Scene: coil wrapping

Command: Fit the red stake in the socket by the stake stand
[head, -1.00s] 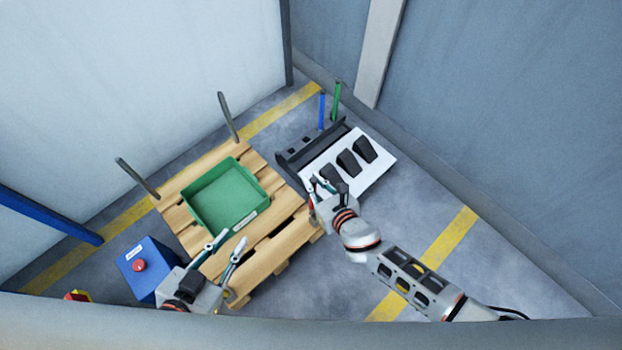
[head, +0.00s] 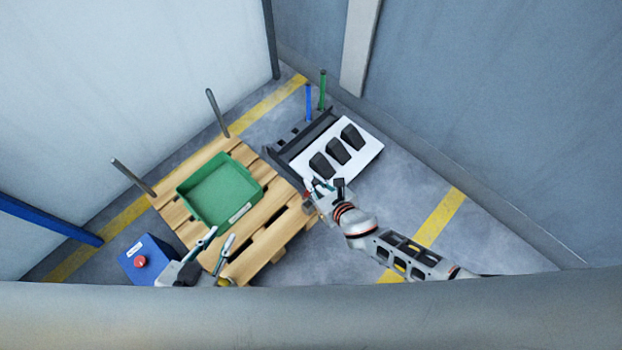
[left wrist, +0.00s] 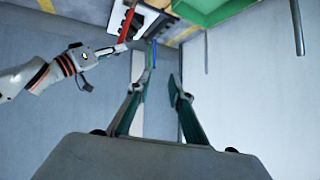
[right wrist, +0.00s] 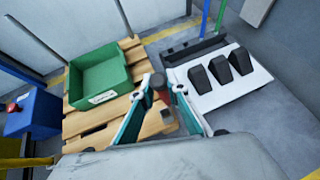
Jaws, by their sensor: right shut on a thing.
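The red stake (left wrist: 127,22) is in my right gripper (head: 313,188), which is shut on it. In the left wrist view it is a long red rod, tilted; in the head view only a bit of red shows. In the right wrist view a dull reddish end (right wrist: 159,82) shows between the fingertips. The gripper is above the pallet's right corner, near the stake stand (head: 300,138), a black rack with a blue stake (head: 308,103) and a green stake (head: 322,90) upright. I cannot clearly make out the socket. My left gripper (head: 221,238) is open and empty over the pallet's front.
The wooden pallet (head: 262,222) carries a green tray (head: 240,212). Two grey stakes (head: 217,112) (head: 132,177) stand at its far left side. A white panel with black wedges (head: 364,160) lies right of the rack. A blue box with a red button (head: 143,250) stands front left.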

